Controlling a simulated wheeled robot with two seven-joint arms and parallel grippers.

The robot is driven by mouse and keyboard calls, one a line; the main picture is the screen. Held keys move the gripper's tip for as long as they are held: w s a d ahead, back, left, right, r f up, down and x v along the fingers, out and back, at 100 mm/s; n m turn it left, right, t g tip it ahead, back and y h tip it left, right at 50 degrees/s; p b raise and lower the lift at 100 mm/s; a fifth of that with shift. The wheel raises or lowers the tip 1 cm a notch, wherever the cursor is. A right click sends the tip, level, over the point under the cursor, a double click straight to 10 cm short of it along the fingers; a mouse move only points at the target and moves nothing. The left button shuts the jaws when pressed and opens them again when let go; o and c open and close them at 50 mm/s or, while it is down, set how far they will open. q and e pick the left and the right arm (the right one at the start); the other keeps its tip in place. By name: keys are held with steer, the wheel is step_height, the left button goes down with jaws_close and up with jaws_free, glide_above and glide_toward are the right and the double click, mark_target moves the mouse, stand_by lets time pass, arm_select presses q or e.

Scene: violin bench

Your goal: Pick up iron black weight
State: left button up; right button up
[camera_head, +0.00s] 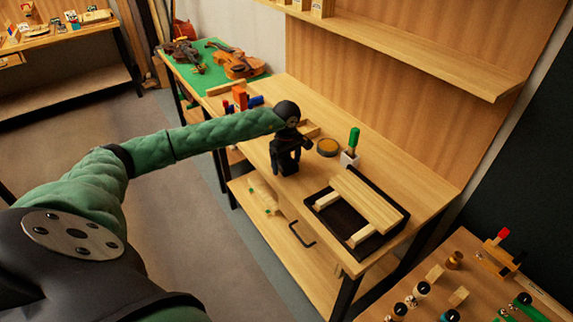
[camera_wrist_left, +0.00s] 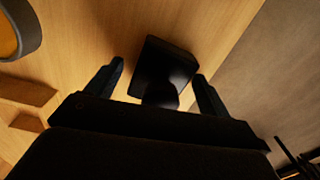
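The black weight (camera_wrist_left: 168,62) is a dark block with a rounded knob, seen in the left wrist view on the wooden bench top. My left gripper (camera_head: 288,168) points down over the bench in the head view. In the left wrist view its two fingers are spread apart, one on each side of the weight's knob, with gaps visible between them and the weight. In the head view the weight cannot be told apart from the dark gripper. My right gripper is not in view.
A green mat (camera_head: 202,68) with violins lies at the far end. A shelf (camera_head: 420,52) overhangs the back.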

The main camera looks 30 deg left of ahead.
arm_select(q)
jaws_close()
steer(key=shift+r, duration=0.1)
